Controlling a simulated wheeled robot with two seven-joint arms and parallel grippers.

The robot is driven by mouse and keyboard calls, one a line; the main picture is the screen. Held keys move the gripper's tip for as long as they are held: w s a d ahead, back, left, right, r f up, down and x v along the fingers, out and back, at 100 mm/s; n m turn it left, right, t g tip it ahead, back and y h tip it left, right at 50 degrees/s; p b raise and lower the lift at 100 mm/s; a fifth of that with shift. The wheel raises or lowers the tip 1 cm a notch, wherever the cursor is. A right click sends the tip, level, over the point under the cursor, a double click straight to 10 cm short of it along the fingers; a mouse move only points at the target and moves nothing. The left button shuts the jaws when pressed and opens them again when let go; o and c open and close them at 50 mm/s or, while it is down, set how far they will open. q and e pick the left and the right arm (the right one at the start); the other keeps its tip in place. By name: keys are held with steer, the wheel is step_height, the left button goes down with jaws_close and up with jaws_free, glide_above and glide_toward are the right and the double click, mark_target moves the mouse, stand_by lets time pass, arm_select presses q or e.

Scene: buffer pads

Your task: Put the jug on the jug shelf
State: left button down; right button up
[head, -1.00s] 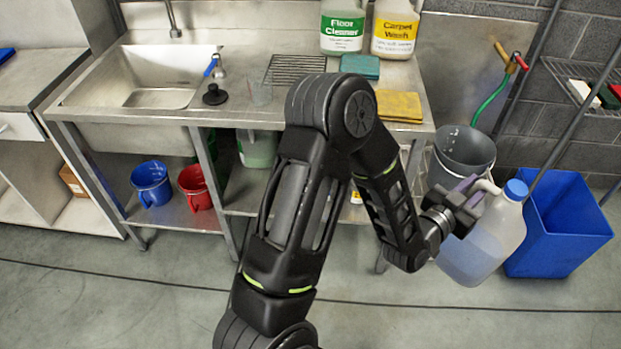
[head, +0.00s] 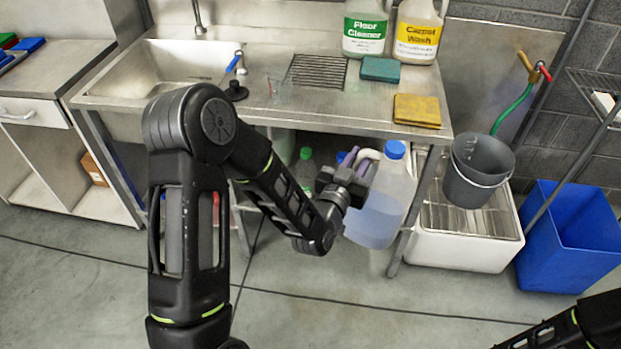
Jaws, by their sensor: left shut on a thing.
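The jug (head: 384,200) is translucent white with a blue cap and bluish liquid in its lower part. My left gripper (head: 358,178) is shut on its handle and holds it nearly upright, off the floor, in front of the sink bench's right part. Under the bench, a lower shelf shows only in part behind my left arm and the jug; a green-capped bottle (head: 304,170) is there. I cannot tell which shelf is the jug shelf. Part of my right arm shows at the bottom right; its gripper is not clearly in view.
The steel bench (head: 330,115) carries a Floor Cleaner jug (head: 366,30), a Carpet Wash jug (head: 418,32), a teal pad (head: 381,69) and a yellow pad (head: 417,110). A grey bucket (head: 477,170) over a white basin (head: 462,250) and a blue bin (head: 570,240) stand right.

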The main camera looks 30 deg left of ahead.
arm_select(q)
steer(key=shift+a+r, duration=0.15)
steer(key=shift+r, duration=0.1)
arm_select(e)
steer(key=shift+a, duration=0.1)
steer(key=shift+o, duration=0.5)
